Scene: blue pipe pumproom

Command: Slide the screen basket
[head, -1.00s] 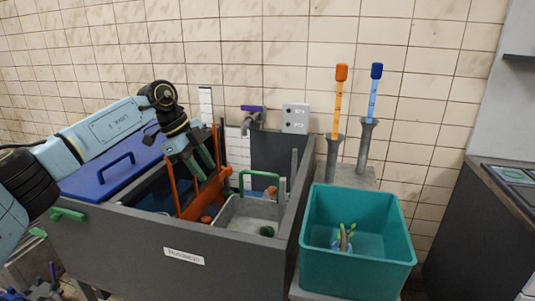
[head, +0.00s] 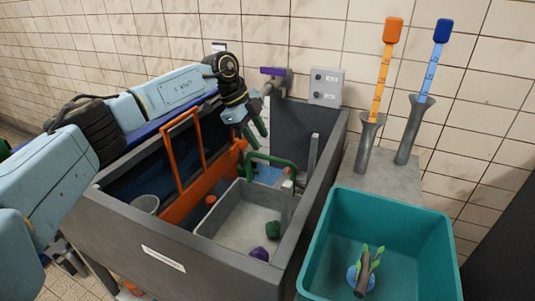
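The screen basket appears to be the pale grey open box (head: 238,222) with a green handle (head: 272,158), inside the dark grey tank (head: 217,262). It holds a purple lump (head: 259,254), a dark green lump (head: 273,230) and an orange piece. My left gripper (head: 257,133) reaches over the tank from the left, fingers pointing down. Its fingers are apart and empty, just above and behind the green handle; I cannot tell whether they touch it. An orange frame (head: 182,207) stands in the tank left of the basket. My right gripper is out of view.
A teal bin (head: 318,262) holding a small plant-like item (head: 365,270) stands right of the tank. Two grey holders with an orange gauge (head: 384,70) and a blue gauge (head: 431,62) stand behind it. A tap (head: 275,80) and grey switch box (head: 326,87) are on the tiled wall.

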